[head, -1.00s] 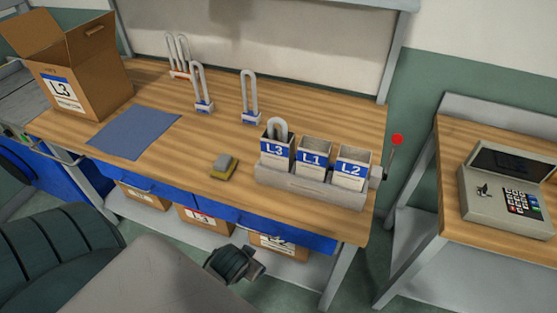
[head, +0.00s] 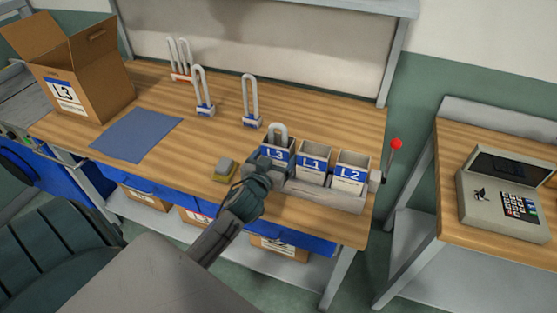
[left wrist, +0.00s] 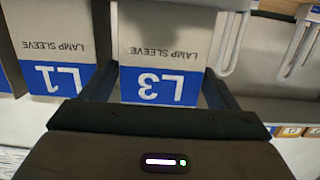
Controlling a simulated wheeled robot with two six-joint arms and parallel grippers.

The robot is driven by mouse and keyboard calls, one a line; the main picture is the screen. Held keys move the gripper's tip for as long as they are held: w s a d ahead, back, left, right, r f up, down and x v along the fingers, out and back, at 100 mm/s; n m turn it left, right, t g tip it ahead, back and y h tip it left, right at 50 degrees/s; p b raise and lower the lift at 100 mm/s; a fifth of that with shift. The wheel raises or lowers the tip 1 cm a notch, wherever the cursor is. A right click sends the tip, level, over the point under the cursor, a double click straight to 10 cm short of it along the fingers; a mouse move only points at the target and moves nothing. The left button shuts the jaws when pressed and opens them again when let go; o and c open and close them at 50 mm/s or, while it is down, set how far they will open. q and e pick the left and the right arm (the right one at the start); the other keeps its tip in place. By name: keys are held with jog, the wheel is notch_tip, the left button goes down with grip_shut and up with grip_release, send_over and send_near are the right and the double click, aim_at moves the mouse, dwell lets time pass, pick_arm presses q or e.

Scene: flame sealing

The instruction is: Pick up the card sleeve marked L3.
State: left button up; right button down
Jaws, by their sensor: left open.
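In the left wrist view the L3 sleeve (left wrist: 160,85) appears upside down, between the two spread fingers of my left gripper (left wrist: 160,78). Contact cannot be told. The L1 sleeve (head: 315,162) and L2 sleeve (head: 350,172) stand to its right. My right gripper is not in view.
Upright lamps (head: 250,100) stand farther back, near a blue mat (head: 137,135) and an open L3 box (head: 90,85). A red-knobbed lever (head: 397,144) stands at the rack's right.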

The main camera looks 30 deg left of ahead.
pick_arm(q)
jog(key=p+x, duration=0.2)
jog(key=x, duration=0.2)
jog(key=shift+w+a+r+p, duration=0.15)
jog(key=shift+w+p, duration=0.1)
jog(key=shift+p, duration=0.15)
jog(key=shift+w+f, duration=0.25)
jog(key=shift+w, duration=0.1)
jog(key=shift+s, duration=0.1)
jog(key=c, duration=0.6)
